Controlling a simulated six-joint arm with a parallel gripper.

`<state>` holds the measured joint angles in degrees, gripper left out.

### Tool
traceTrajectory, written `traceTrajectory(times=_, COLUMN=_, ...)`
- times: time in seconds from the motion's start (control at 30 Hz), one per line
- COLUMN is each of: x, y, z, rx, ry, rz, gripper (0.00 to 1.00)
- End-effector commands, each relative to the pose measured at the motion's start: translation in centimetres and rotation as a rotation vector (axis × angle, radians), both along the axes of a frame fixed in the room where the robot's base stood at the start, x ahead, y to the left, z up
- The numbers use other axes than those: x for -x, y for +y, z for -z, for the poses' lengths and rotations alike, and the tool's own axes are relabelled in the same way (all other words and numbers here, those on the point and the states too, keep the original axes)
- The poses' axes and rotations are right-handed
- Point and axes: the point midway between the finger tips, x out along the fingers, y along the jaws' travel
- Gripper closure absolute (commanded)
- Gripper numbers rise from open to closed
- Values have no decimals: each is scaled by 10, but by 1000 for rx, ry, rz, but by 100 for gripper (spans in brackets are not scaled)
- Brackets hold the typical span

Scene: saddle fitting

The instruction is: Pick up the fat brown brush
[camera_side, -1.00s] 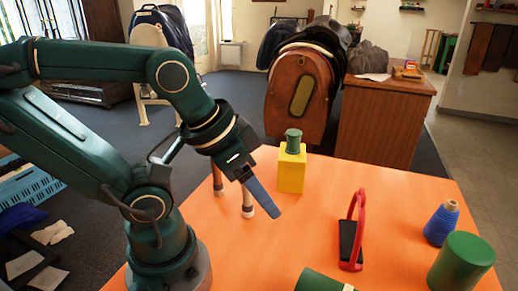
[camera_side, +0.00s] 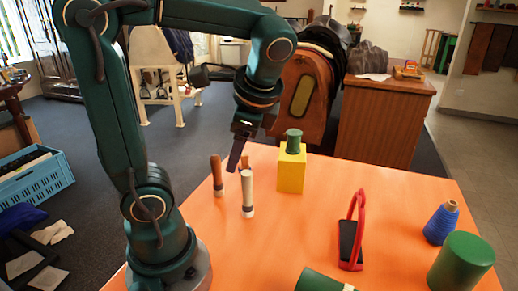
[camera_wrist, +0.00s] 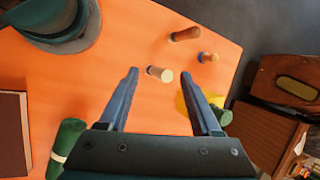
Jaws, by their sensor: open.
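The fat brown brush (camera_side: 216,172) stands upright on the orange table, at the left of a small group in the side view. It also shows at the top of the wrist view (camera_wrist: 185,34). A cream-handled brush (camera_side: 247,190) stands near it, and it lies between my fingers in the wrist view (camera_wrist: 159,74). A third, brown brush with a blue band (camera_wrist: 208,57) is partly hidden behind my gripper in the side view. My gripper (camera_side: 233,165) is open and empty, pointing down above the group.
A yellow block (camera_side: 290,173) with a green spool (camera_side: 293,141) on it stands right of the brushes. The table's far edge is close behind the brushes.

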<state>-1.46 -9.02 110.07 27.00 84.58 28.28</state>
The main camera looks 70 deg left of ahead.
Motion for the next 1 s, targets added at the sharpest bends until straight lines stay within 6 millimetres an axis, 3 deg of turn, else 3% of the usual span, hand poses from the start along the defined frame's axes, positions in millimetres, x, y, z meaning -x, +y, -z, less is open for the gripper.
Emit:
traceTrajectory(times=0.27, x=-25, y=46, z=5, rx=-179, ry=405, rz=43, gripper=35)
traceTrajectory(times=0.5, x=-44, y=72, z=31, rx=-280, ry=689, rz=46, gripper=35)
traceTrajectory(times=0.7, x=-48, y=80, z=61, rx=-301, ry=809, rz=51, gripper=35)
traceTrajectory(times=1.0, x=-33, y=93, z=77, rx=-294, ry=855, rz=54, gripper=35)
